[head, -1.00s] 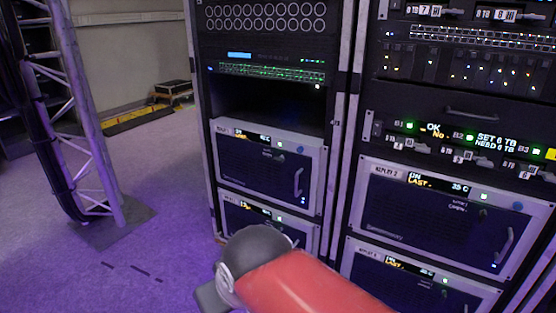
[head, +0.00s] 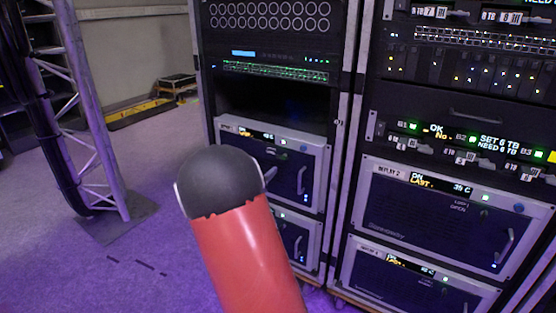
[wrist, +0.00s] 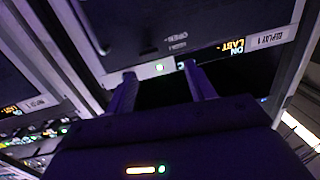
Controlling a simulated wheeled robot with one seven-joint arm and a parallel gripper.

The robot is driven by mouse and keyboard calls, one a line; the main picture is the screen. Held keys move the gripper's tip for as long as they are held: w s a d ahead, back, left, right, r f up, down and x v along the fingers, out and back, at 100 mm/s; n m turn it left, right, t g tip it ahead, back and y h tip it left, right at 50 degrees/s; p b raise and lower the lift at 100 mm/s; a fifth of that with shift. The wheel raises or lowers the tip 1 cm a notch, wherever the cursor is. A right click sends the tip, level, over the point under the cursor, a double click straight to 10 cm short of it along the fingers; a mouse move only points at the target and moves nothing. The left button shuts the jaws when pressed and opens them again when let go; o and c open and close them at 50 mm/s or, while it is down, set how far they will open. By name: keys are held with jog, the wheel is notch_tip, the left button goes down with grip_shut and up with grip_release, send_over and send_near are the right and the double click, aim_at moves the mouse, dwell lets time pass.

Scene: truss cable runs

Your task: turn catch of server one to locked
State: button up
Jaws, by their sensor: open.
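Server one, labelled REPLAY 1 (wrist: 274,39), fills the upper part of the wrist view, upside down. Its panel carries a lit ON / LAST display (wrist: 232,47), a green light (wrist: 159,68) and small OPEN lettering (wrist: 177,34). My gripper (wrist: 158,72) is open, its two fingertips at the panel on either side of the green light. I cannot make out the catch or its angle; it may be hidden near the right fingertip. In the head view a left-rack server (head: 262,160), its label unreadable, is partly covered by my red arm, which hides my gripper.
The right rack holds two more servers, REPLAY 2 (head: 430,222) and one below (head: 405,285), with handles jutting out. A truss leg (head: 95,130) stands at the left on a base plate. The purple floor (head: 150,245) between is mostly clear.

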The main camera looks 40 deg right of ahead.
aim_at(280, 159)
jog(key=shift+m+g+h, duration=0.3)
jog(key=shift+g+h, duration=0.1)
jog(key=shift+h, duration=0.1)
jog(key=x, duration=0.5)
jog(key=s+x, duration=0.1)
jog(key=x, duration=0.2)
jog(key=shift+d+f+p, duration=0.3)
jog(key=shift+d, duration=0.15)
jog(key=c, duration=1)
